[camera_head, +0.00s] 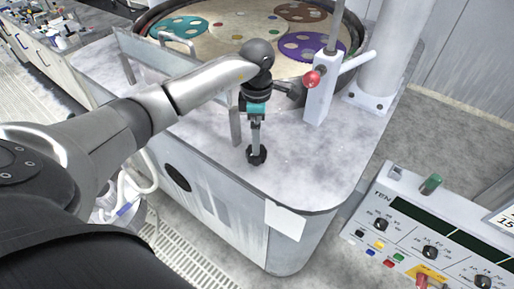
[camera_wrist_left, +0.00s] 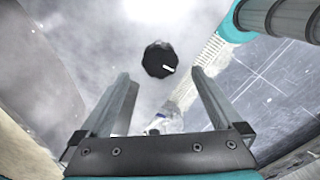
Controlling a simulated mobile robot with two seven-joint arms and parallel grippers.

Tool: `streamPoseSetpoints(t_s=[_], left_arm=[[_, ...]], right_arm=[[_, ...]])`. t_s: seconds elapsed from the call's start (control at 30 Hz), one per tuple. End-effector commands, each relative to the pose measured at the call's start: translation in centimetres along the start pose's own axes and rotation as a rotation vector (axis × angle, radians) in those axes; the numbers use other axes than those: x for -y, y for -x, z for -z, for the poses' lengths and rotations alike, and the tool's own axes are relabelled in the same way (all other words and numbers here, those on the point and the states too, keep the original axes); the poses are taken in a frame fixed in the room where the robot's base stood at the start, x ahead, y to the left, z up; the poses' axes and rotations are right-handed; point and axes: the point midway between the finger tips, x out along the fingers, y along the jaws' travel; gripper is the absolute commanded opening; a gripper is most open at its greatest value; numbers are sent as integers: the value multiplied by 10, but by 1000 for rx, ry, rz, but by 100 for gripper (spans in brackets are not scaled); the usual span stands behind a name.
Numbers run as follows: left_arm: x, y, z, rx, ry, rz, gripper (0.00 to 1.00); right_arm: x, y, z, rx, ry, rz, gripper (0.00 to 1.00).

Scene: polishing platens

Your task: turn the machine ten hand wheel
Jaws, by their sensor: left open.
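A small black round knob with a white mark, which looks like the hand wheel (camera_head: 257,157), sits on the worn grey top of the polishing machine (camera_head: 325,160). In the left wrist view the hand wheel (camera_wrist_left: 158,60) lies ahead of the fingers, roughly centred between them. My left gripper (camera_head: 256,140) points down just above the wheel, and its fingers overlap it in the head view. In the left wrist view my left gripper (camera_wrist_left: 162,75) is open with nothing between its fingers. Contact with the wheel cannot be told. My right gripper is not in view.
A control panel (camera_head: 390,205) marked TEN, with knobs and coloured buttons, stands at the lower right. A white post (camera_head: 321,100) with a red ball (camera_head: 312,79) rises right of my gripper. Behind is the round platen (camera_head: 235,40) with coloured discs. A metal frame stands at left.

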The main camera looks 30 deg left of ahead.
Motion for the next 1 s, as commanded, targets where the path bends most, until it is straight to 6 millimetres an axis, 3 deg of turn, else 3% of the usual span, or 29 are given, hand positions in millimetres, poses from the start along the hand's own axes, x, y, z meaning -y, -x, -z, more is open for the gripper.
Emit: streamPoseSetpoints(t_s=[0.1, 0.3, 0.5, 0.77, 1.0], left_arm=[[2, -26, 0, -1, 1, 5, 100], [0, -56, 0, 1, 1, 2, 100], [0, -69, 0, 2, 0, 0, 100], [0, -70, 0, 1, -1, -1, 100], [0, -69, 0, 1, 0, -1, 74]], right_arm=[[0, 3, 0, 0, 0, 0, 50], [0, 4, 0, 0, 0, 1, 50], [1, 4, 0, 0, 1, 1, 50], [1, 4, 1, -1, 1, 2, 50], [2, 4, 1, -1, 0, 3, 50]])
